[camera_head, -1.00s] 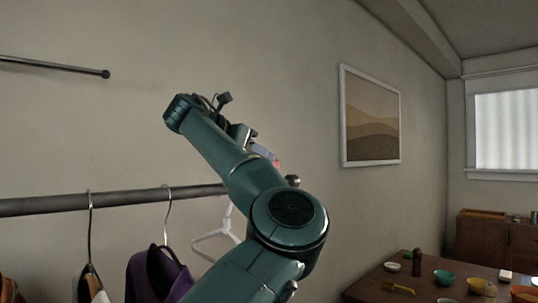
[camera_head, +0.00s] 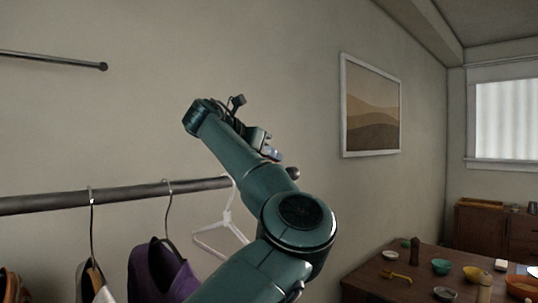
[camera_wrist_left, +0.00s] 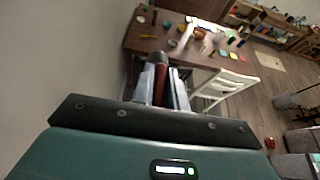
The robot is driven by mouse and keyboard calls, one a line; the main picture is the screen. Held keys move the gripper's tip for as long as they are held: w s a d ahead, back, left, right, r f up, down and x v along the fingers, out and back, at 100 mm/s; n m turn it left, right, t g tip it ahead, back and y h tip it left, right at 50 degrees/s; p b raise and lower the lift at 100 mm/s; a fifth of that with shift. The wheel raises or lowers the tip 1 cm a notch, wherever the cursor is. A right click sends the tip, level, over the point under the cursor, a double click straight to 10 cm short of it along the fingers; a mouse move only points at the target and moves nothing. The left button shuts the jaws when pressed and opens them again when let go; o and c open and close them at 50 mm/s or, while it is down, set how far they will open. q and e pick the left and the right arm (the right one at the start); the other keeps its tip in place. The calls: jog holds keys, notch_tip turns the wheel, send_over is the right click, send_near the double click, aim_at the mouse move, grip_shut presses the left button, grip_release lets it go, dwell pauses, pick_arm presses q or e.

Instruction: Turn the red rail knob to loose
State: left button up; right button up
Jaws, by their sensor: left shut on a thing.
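The dark clothes rail (camera_head: 130,193) runs along the wall and ends in a round dark end cap (camera_head: 292,173). In the left wrist view the red rail knob (camera_wrist_left: 159,88) shows as a dark red part between my fingers, with the dark rounded cap (camera_wrist_left: 158,57) just beyond it. My left gripper (camera_head: 271,154) is at the rail's end, mostly hidden behind my own arm in the head view. In the left wrist view its fingers (camera_wrist_left: 164,84) are shut on the red knob. The knob's turn position cannot be read. My right gripper is not in view.
A white hanger (camera_head: 226,219) and a purple garment (camera_head: 150,268) hang from the rail below my arm. A second dark rail (camera_head: 60,62) is on the wall at upper left. A wooden table (camera_head: 375,280) with bowls stands at lower right.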

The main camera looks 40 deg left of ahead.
pick_arm(q)
grip_shut()
